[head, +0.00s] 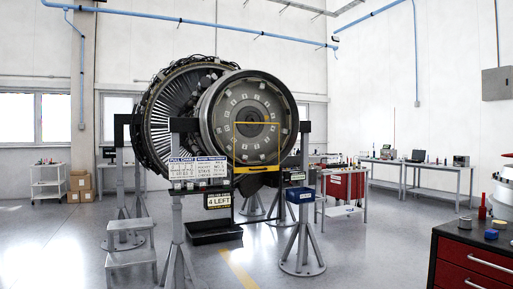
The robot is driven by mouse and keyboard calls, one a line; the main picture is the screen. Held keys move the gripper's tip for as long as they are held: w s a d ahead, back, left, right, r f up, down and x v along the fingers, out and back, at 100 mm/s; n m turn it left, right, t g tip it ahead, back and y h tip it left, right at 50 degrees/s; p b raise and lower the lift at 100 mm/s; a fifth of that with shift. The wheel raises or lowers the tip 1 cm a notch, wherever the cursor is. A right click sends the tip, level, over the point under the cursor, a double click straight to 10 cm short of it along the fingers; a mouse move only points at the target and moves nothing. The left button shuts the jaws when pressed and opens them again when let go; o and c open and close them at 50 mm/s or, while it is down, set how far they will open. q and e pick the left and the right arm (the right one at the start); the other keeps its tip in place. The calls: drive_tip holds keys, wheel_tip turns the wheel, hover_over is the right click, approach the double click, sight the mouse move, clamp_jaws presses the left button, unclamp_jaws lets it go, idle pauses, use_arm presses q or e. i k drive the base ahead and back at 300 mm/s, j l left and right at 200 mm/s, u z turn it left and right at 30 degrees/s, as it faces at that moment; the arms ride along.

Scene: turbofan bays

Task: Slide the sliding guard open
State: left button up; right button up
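The sliding guard appears to be the yellow-edged rectangular frame (258,169) in the head view. It stands in front of the lower face of the round turbofan engine (213,105), near the middle of the picture. The engine face shows through it. At this size I cannot tell a handle or how far along its travel the guard is. Neither of my grippers is in view.
Grey support stands (302,240), a step stool (131,255) and a black drip tray (214,231) stand around the engine. A dark cabinet with red drawers (475,262) is at the right front. Workbenches (418,170) line the back right. Open floor lies in front.

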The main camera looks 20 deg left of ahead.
sight(270, 168)
drive_tip(key=i+u, duration=0.35)
drive_tip(key=i, duration=1.45)
